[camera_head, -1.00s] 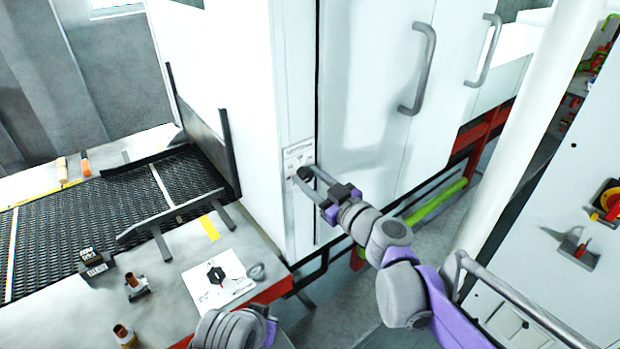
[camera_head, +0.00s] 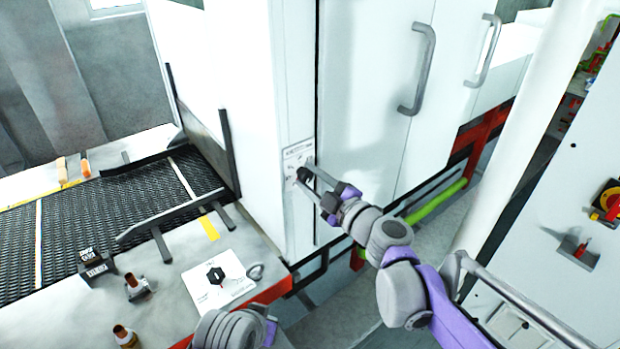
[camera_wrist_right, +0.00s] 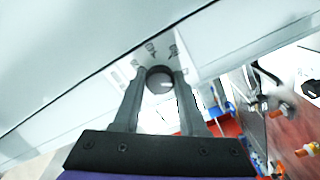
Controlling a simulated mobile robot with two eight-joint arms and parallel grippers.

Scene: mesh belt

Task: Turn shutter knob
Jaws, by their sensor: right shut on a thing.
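The shutter knob (camera_head: 304,174) is a small dark round knob on a light label plate (camera_head: 297,156) on the narrow front face of the white cabinet. My right gripper (camera_head: 310,178) is shut on it, one finger on each side. In the right wrist view the knob (camera_wrist_right: 159,79) sits between the two fingertips (camera_wrist_right: 158,78), with printed marks on the plate around it. My left arm's end shows at the bottom of the head view; its fingers are out of sight.
A black mesh belt (camera_head: 95,222) runs into the cabinet at left. White doors with grey handles (camera_head: 418,70) are right of the knob. A white column (camera_head: 525,120) stands further right.

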